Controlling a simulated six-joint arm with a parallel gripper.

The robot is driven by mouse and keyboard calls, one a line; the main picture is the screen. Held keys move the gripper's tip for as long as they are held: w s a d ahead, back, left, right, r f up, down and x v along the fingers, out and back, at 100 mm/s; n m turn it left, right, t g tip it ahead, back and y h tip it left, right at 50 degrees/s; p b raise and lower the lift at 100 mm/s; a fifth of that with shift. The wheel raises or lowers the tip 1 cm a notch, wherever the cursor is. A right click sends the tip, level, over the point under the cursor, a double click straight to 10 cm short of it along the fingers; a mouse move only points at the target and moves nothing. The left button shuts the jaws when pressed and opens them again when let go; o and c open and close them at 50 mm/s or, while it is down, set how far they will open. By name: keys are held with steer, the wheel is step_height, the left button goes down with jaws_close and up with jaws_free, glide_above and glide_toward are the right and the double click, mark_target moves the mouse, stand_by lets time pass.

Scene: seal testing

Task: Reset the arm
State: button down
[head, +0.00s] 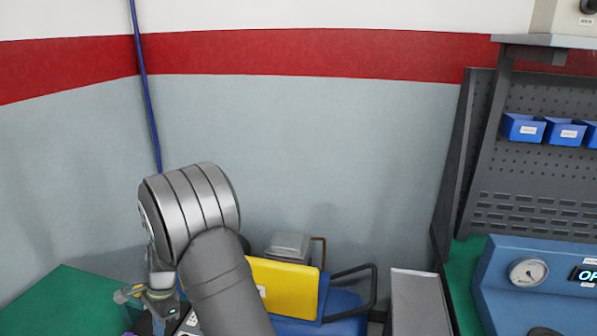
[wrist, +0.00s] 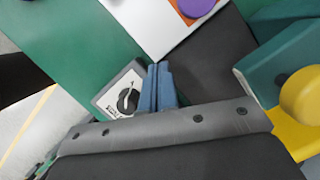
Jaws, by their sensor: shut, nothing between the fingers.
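My gripper (wrist: 160,72) shows in the wrist view as two blue-grey fingers pressed together, with nothing between them. In the head view my arm is raised at the lower left, and part of its wrist end shows beside the forearm. The fingertips cannot be made out clearly there. In the wrist view, the fingers point past a small light-grey box with a black knob (wrist: 127,100), which sits just left of them. I cannot tell whether they touch it.
In the wrist view, a green work surface (wrist: 75,40) lies left, a white panel with purple and orange parts (wrist: 165,25) above, and a teal-and-yellow object (wrist: 275,75) right. The head view shows a yellow panel (head: 290,290), blue test bench (head: 530,275) and blue bins (head: 523,128).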

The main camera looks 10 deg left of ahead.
steer(key=w, duration=0.2)
steer(key=w+d, duration=0.1)
steer(key=w, duration=0.2)
steer(key=w+d+r, duration=0.1)
steer(key=w, duration=0.2)
steer(key=shift+r, duration=0.1)
steer(key=v, duration=1)
steer(key=s+a+r+n+t+h, duration=0.2)
steer(key=s+n, duration=0.3)
steer(key=n, duration=0.4)
steer(key=shift+s+a+r+t, duration=0.4)
steer(key=shift+a+r+t, duration=0.15)
steer(key=shift+a, duration=0.3)
